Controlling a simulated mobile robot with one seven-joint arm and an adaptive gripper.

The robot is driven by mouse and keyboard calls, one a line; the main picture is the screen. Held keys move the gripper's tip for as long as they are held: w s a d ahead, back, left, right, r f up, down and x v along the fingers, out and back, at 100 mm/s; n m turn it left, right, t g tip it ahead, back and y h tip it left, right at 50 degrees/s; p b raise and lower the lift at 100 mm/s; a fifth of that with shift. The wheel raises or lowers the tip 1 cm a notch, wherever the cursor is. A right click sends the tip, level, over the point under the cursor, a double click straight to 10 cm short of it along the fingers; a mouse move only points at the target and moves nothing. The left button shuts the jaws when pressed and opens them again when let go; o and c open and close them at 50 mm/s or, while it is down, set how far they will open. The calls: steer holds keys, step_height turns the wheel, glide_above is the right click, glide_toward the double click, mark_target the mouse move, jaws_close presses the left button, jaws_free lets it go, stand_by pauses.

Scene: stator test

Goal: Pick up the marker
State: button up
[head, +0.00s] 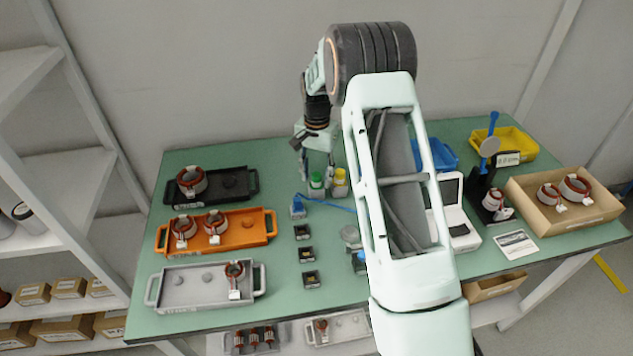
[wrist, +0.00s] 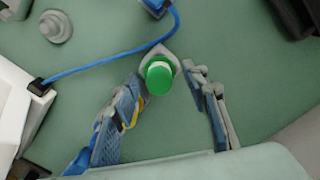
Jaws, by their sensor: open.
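No pen-shaped marker is plain to see. A small upright container with a green cap (wrist: 159,76) stands on the green table and lies between my fingertips in the wrist view; it also shows in the head view (head: 316,182). I cannot tell whether it is the marker. A yellow-capped container (head: 340,180) stands beside it, and only a sliver of yellow (wrist: 136,113) shows by the left finger in the wrist view. My gripper (wrist: 163,78) is open with nothing held. In the head view my gripper (head: 317,160) is above these containers, partly hidden by my arm.
Black (head: 238,184), orange (head: 257,226) and grey (head: 190,288) trays with stator parts stand at the left. A blue cable (wrist: 105,63) runs close by. Small black boxes (head: 302,232) are in front. A white case (head: 460,215) and cardboard box (head: 560,212) are right.

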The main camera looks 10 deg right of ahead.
steer(key=shift+f, duration=0.35)
steer(key=shift+c, duration=0.6)
steer(key=c, duration=1)
jaws_close()
steer(key=shift+r, duration=0.15)
